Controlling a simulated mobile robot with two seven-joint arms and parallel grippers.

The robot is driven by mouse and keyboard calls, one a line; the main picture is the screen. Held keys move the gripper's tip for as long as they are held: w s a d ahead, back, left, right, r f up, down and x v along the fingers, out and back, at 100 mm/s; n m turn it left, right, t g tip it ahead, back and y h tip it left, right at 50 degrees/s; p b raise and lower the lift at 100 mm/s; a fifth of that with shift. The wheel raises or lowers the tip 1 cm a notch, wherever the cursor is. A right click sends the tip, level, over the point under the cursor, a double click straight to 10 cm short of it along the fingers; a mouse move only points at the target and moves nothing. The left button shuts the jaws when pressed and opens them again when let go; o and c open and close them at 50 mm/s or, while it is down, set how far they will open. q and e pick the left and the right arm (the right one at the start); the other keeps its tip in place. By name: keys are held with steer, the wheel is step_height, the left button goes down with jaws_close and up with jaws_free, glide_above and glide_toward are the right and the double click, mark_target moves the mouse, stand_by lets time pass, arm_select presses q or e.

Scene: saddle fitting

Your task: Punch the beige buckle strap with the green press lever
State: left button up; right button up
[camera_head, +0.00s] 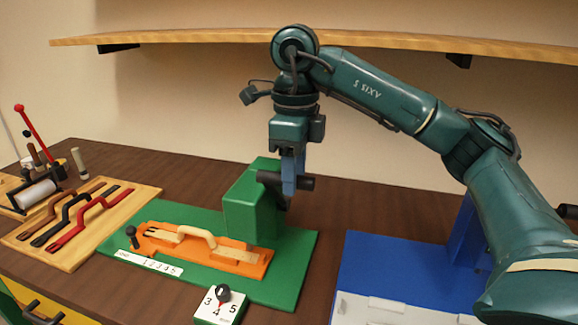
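The green press (253,205) stands on a green base plate (293,289) in the middle of the table. Its dark lever bar (307,183) sticks out at the upper right of the press body. The beige buckle strap (197,236) lies on an orange holder (225,262) on the plate, its right end close to the press. My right gripper (289,190) points down at the lever, its blue fingers overlapping the bar. I see the fingers nearly edge-on, so I cannot tell whether they are closed on it. My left gripper is not in view.
A number strip (150,262) lies before the holder, and a dial box (220,307) stands at the front edge. A wooden board (70,256) at left carries brown, black and red straps. A blue plate (392,258) lies at right, partly behind my arm. A shelf (200,34) runs above.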

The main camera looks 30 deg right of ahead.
step_height(320, 180, up, 5)
steer(key=p, duration=0.4)
steer(key=shift+f, duration=0.15)
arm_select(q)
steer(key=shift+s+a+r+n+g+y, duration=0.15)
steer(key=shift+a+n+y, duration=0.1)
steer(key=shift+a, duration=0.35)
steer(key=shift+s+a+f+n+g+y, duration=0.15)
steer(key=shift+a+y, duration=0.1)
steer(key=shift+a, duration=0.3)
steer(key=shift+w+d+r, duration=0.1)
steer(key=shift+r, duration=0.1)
arm_select(e)
steer(key=shift+s, duration=0.1)
